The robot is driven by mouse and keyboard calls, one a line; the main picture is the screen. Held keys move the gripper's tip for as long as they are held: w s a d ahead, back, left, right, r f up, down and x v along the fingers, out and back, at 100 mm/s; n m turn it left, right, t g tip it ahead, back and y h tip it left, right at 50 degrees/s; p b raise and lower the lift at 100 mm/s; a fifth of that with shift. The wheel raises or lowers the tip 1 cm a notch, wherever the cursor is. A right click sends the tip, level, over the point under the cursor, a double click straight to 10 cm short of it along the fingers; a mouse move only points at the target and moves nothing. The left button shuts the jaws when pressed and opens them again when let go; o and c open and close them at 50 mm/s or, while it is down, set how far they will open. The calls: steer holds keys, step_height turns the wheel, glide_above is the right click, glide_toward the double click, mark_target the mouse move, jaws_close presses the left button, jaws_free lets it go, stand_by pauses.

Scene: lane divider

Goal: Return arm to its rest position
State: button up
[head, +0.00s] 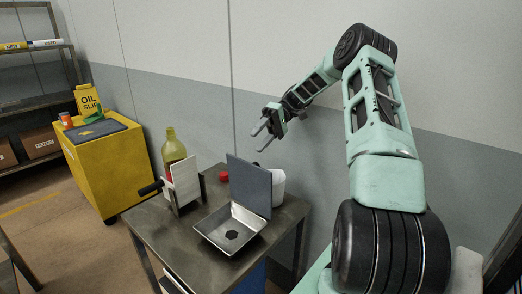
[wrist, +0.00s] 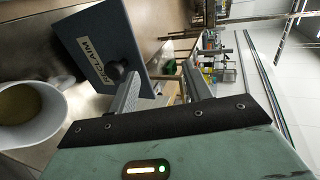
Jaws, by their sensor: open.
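My gripper (head: 260,138) is raised above the steel table, in front of the wall, with its two fingers apart and nothing between them. The arm reaches up from the lower right and bends down to the left. In the wrist view the fingers (wrist: 160,75) also stand apart. A dark panel (wrist: 98,50) labelled RECLAIM shows beyond them; a dark round knob-like thing (wrist: 118,70) appears at its edge by one finger, and I cannot tell whether they touch.
The steel table (head: 165,235) also bears a white cup (head: 278,184), a red cap (head: 223,176), a yellow-green bottle (head: 172,148) and a white plate (head: 186,181) in a stand. In the wrist view the cup (wrist: 55,92) holds yellowish liquid. A yellow cabinet (head: 92,178) stands left.

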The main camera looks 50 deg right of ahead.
steer(key=shift+r, duration=0.1)
stand_by(0.5)
steer(key=s+a+n+g+h, duration=0.15)
steer(key=a+h, duration=0.25)
steer(key=a, duration=1)
steer(key=s+a+n+g+h, duration=0.1)
steer(key=a+g+h, duration=0.2)
steer(key=a, duration=1.1)
steer(key=s+a+n+t+h, duration=0.1)
steer(key=s+a+h, duration=0.1)
steer(key=s+a, duration=0.2)
steer(key=s+a+f+n+t+h, duration=0.1)
steer(key=s+a, duration=0.4)
steer(key=s, duration=0.5)
steer(key=s+a+n+t+h, duration=0.2)
steer(key=s+a+n+t, duration=0.1)
steer(key=s, duration=0.5)
steer(key=shift+a+f+h, duration=0.25)
steer(key=shift+a+h, duration=0.15)
steer(key=shift+a, duration=0.35)
